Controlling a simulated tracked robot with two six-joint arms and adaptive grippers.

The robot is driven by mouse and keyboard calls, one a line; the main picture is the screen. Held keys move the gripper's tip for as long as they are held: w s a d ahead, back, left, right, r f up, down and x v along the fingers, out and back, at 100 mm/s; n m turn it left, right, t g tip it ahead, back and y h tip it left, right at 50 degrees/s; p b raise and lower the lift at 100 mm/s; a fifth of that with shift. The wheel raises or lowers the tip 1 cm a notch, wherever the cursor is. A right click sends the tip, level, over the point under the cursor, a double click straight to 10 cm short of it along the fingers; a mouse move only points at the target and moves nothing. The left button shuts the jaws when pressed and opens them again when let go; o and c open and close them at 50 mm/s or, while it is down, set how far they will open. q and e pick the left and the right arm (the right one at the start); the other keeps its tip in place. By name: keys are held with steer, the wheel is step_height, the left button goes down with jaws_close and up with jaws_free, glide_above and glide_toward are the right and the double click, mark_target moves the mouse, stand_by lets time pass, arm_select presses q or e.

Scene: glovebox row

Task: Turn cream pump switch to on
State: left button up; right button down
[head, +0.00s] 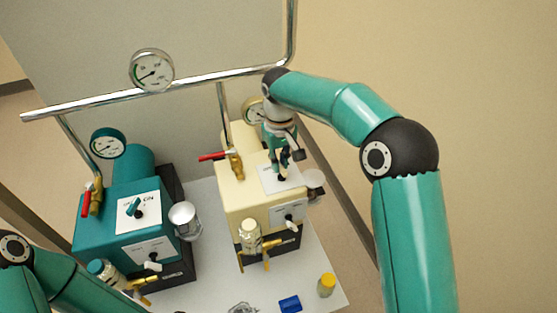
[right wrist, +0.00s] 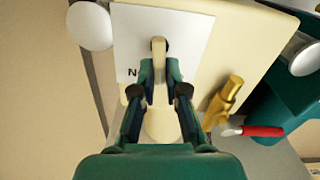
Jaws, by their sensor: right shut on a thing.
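The cream pump (head: 245,200) stands at the right of the bench, with a white switch plate on its top. My right gripper (head: 285,168) reaches down onto that plate and hides most of the switch in the head view. In the right wrist view, the fingers of the right gripper (right wrist: 160,75) are shut on the cream switch lever (right wrist: 158,46) over the white plate (right wrist: 190,30). Only a letter "N" shows on the plate, left of the fingers; the gripper covers the rest. My left arm shows at lower left, but its gripper is not visible.
A teal pump (head: 105,225) with its own switch (head: 134,208) stands to the left. Red-handled brass valves (head: 236,163), gauges (head: 152,70) and a metal pipe (head: 190,84) surround the pumps. A blue block (head: 290,304) and a yellow-capped bottle (head: 326,285) lie near the front.

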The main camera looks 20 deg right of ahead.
steer(key=shift+d+m, duration=0.1)
steer(key=shift+m, duration=0.8)
steer(key=shift+w, duration=0.1)
steer(key=c, duration=1.2)
jaws_free()
step_height(320, 180, up, 12)
steer(key=shift+f, duration=0.1)
